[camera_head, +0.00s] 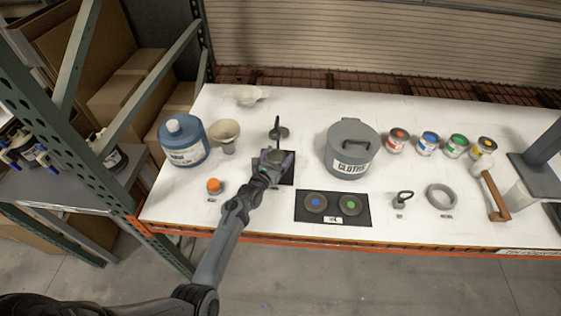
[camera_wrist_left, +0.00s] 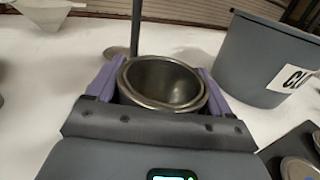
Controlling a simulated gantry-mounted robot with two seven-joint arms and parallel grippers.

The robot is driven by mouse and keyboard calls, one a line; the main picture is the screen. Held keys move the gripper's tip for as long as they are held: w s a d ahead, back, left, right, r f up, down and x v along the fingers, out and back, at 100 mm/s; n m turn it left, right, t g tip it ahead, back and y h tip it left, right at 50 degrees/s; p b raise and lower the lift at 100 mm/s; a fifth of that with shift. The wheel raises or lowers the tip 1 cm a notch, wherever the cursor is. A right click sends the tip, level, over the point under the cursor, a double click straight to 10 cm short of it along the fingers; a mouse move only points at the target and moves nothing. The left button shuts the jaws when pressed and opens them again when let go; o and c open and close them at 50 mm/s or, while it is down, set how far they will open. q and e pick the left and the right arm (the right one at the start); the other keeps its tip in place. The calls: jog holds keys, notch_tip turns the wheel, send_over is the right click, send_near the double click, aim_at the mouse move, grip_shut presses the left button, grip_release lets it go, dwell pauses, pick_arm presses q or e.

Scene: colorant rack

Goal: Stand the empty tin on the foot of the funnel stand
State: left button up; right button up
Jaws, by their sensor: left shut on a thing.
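The empty tin (camera_wrist_left: 163,82) is an open, silvery metal can, upright with its mouth facing up. My left gripper (camera_wrist_left: 160,88) is shut on it, with a purple finger on each side. In the head view my left gripper (camera_head: 273,160) is over the dark mat (camera_head: 287,177) and mostly hides the tin. A thin grey post with a round, flat foot looks like the funnel stand (camera_head: 277,123). It rises just behind the tin in the left wrist view (camera_wrist_left: 137,25), its foot (camera_wrist_left: 115,52) showing behind and left of the tin. The tin's underside is hidden. My right gripper is out of view.
A large grey lidded bucket (camera_head: 350,139) stands right of the gripper. A blue jug (camera_head: 183,143) and beige funnel (camera_head: 224,131) are left. A black mat with two discs (camera_head: 333,213) lies in front. Several paint tins, including a red-labelled one (camera_head: 397,140), stand right.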

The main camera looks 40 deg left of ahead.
pick_arm(q)
jog(key=shift+f, duration=0.15)
jog(key=shift+f, duration=0.15)
jog(key=o, duration=0.9)
jog(key=s, duration=0.4)
jog(key=s+d+p, duration=0.1)
jog(key=s, duration=0.3)
jog(key=s+d, duration=0.1)
jog(key=s, duration=0.2)
jog(key=shift+s, duration=0.4)
jog(key=shift+r, duration=0.2)
